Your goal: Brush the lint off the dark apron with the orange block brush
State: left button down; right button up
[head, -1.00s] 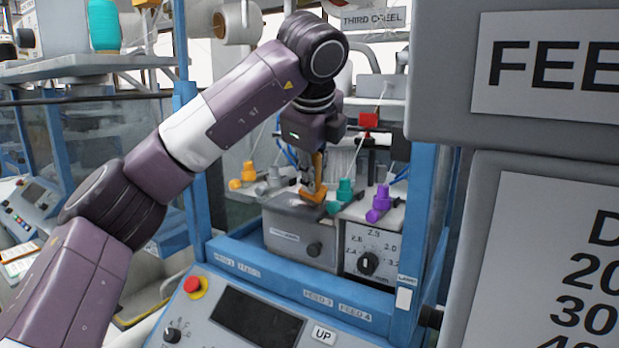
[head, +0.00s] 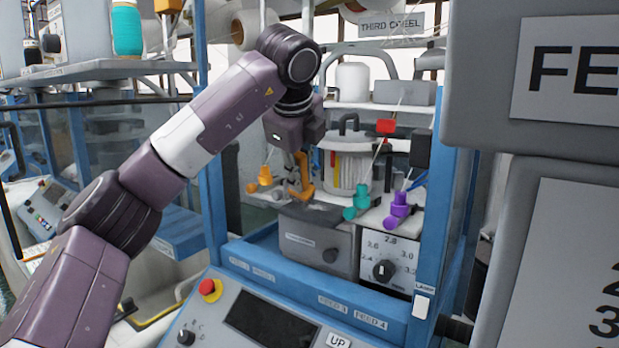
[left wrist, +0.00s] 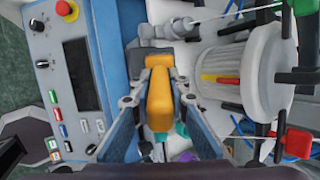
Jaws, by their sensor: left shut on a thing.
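The orange block brush (head: 304,172) is held between the fingers of my left gripper (head: 294,188). In the left wrist view the brush (left wrist: 160,98) shows as a long orange block with both fingers against its sides. The dark apron (head: 318,213) is the dark surface on top of the grey machine box, just below the brush. The brush looks to be over the apron's left part; I cannot tell whether it touches. Lint is too small to make out clearly. My right gripper is not in view.
A white ribbed cylinder (head: 352,170) is behind. Blue frame posts (head: 212,150) flank the space, and a control panel (head: 250,318) lies in front. A large grey sign box blocks the right.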

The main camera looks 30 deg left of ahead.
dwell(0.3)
pick_arm(q)
jog(key=shift+r+p, duration=2.3)
jog(key=shift+r, duration=0.7)
jog(key=shift+r+p, duration=1.25)
jog(key=shift+r, duration=0.3)
jog(key=shift+f, duration=0.25)
jog(key=shift+w+a+f+b, duration=0.15)
jog(key=shift+a+f+b, duration=0.05)
jog(key=shift+f+b, duration=0.75)
jog(key=shift+r, duration=0.1)
